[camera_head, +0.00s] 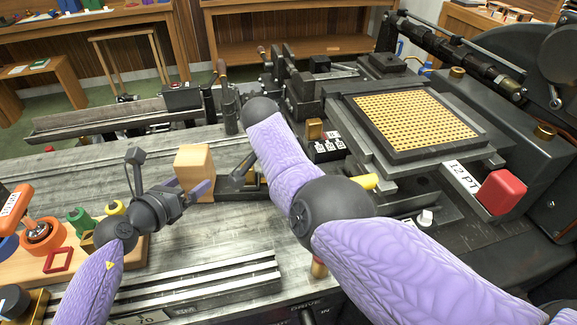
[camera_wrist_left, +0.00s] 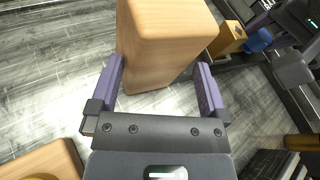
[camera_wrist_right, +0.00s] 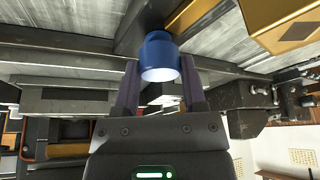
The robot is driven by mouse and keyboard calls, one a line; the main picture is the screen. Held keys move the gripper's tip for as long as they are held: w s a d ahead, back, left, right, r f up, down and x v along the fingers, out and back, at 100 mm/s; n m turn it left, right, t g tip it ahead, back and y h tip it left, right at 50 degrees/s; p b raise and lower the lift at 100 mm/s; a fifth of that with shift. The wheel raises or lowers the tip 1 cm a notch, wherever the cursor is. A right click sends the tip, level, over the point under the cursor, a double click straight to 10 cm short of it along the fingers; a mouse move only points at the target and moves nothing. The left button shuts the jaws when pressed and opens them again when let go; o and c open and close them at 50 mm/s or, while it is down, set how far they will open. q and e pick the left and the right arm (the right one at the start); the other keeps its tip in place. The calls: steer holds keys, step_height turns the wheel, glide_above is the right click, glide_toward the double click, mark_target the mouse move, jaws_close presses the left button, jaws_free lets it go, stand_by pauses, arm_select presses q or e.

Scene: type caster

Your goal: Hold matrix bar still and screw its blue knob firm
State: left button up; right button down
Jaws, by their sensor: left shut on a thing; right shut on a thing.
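A pale wooden block (camera_head: 193,165) stands on the grey bench; it fills the top of the left wrist view (camera_wrist_left: 165,40). My left gripper (camera_head: 187,188) has its purple fingers on either side of the block and is shut on it. The blue knob (camera_wrist_right: 160,55) sits between the fingers of my right gripper (camera_wrist_right: 160,92), which is shut on it. The knob also shows in the left wrist view (camera_wrist_left: 258,40), beside a brass piece (camera_wrist_left: 230,38). I cannot tell how the matrix bar joins these parts. In the head view my right arm hides the knob.
Grooved metal rails (camera_head: 220,280) run along the front. The machine with a yellow grid plate (camera_head: 415,118) and a red block (camera_head: 502,190) stands at the right.

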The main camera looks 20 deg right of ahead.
steer(key=shift+a, duration=0.25)
steer(key=shift+c, duration=0.8)
jaws_free()
steer(key=v, duration=1.2)
steer(key=shift+a, duration=0.2)
